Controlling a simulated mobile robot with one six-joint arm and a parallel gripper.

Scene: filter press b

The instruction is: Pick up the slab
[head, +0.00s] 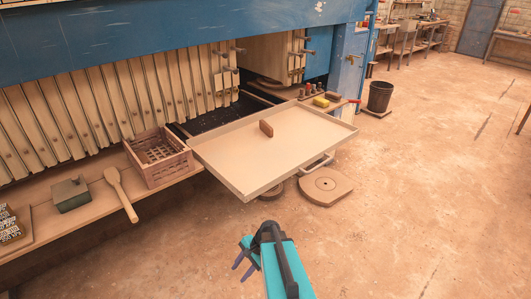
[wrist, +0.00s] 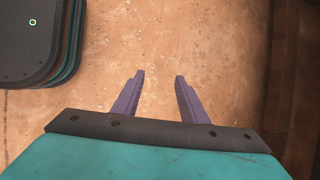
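My gripper (head: 242,269) is low in front of the tray, nearer to me and well apart from the slab. In the wrist view my gripper (wrist: 160,76) has its two purple fingers spread, with nothing between them but the floor beyond. The slab does not show in the wrist view.
A wooden crate (head: 158,158), wooden paddle (head: 121,194) and green box (head: 70,194) sit on the ledge left of the tray. A yellow block (head: 321,101) lies behind the tray. A black bucket (head: 380,96) stands at right. The floor right of the tray is open.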

